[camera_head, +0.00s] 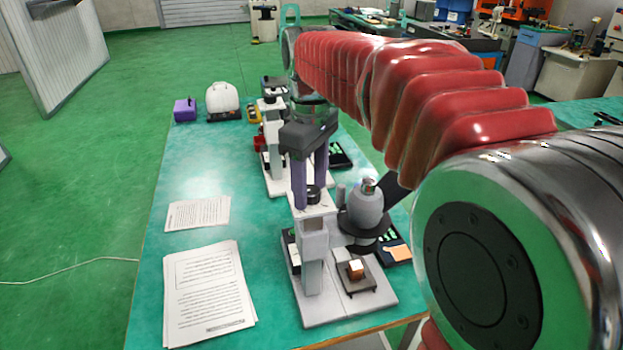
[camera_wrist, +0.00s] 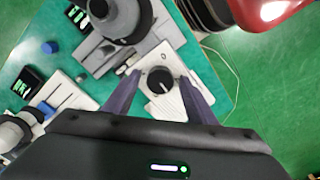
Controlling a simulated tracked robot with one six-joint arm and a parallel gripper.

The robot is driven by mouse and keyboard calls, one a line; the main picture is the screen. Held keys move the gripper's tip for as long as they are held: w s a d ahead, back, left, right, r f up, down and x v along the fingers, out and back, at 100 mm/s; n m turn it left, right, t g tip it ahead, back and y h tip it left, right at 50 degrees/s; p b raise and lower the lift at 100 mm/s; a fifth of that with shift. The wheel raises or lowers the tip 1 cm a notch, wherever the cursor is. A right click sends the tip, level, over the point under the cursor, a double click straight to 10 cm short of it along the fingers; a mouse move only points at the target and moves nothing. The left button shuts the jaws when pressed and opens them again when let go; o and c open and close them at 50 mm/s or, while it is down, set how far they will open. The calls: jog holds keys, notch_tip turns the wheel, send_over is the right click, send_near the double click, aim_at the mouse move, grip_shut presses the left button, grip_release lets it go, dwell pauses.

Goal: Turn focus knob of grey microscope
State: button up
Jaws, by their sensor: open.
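The grey microscope (camera_head: 312,258) stands upright at the near end of the green table. Its black focus knob (camera_head: 313,191) is on top of the column; the knob also shows in the wrist view (camera_wrist: 160,80). My gripper (camera_head: 309,196) points down over the column with its purple fingers apart. In the wrist view my gripper (camera_wrist: 158,77) has one finger on each side of the knob, with visible gaps, so it does not grip it. Whether the fingertips reach down to the knob's height is hard to tell. The grey optical head (camera_head: 364,208) is beside the column.
A second microscope (camera_head: 270,150) stands behind. Papers (camera_head: 207,290) lie on the left of the table (camera_head: 155,262). A purple box (camera_head: 185,110) and a white device (camera_head: 223,101) are at the far end.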

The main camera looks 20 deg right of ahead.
aim_at(312, 193)
jog(key=shift+r, duration=0.15)
notch_tip(312, 193, up, 13)
jog(key=shift+r, duration=0.2)
dwell(0.4)
jog(key=s+d+f+m+t, duration=0.1)
jog(key=s+f+m+t, duration=0.4)
jog(key=s+f, duration=1.3)
notch_tip(312, 193, down, 3)
jog(key=m, duration=0.4)
jog(key=shift+s+d+r+t, duration=0.15)
jog(key=shift+s+r+t, duration=0.05)
jog(key=shift+s+t, duration=0.1)
dwell(0.4)
